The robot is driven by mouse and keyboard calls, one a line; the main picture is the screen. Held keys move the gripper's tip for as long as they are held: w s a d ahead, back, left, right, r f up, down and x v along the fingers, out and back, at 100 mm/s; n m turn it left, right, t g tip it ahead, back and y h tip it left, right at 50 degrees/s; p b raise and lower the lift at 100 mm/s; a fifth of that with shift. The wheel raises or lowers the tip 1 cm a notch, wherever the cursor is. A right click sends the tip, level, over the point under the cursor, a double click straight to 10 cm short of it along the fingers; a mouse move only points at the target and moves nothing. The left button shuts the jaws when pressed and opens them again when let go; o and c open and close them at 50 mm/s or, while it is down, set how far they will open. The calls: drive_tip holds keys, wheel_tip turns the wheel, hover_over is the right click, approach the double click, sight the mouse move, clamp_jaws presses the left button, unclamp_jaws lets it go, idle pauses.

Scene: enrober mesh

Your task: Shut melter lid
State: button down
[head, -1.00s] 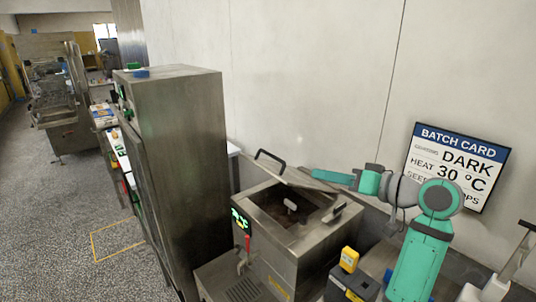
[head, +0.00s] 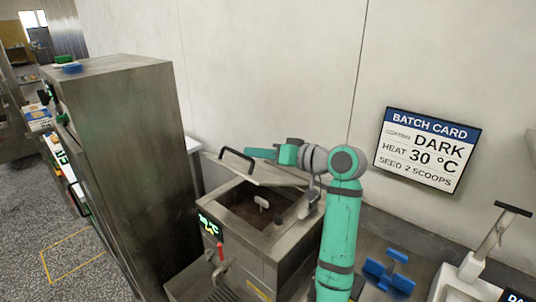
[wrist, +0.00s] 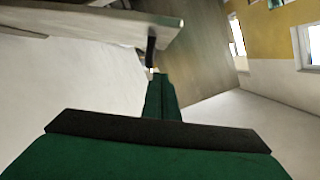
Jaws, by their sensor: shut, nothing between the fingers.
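The melter (head: 277,244) is a steel box with an open top and dark contents inside. Its steel lid (head: 262,175) stands open, tilted up at the back of the opening, with a black bar handle (head: 237,155) on its upper left part. My gripper (head: 250,153) is shut and empty, reaching left along the wall side of the raised lid, close to the handle. In the wrist view the shut fingers (wrist: 158,82) point away below a grey slab, likely the lid (wrist: 90,22), with a dark handle-like piece just past the tips. Contact cannot be told.
A tall steel cabinet (head: 120,150) stands left of the melter. The wall with the batch card (head: 427,150) is close behind my arm. A red-handled tap (head: 220,252) is on the melter's front. A blue object (head: 388,272) lies at the right.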

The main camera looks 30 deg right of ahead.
sight(247, 174)
drive_tip(key=a+f, duration=0.3)
drive_tip(key=shift+w, duration=0.3)
drive_tip(key=shift+s+f, duration=0.15)
drive_tip(key=shift+f, duration=0.15)
drive_tip(key=shift+d+f, duration=0.1)
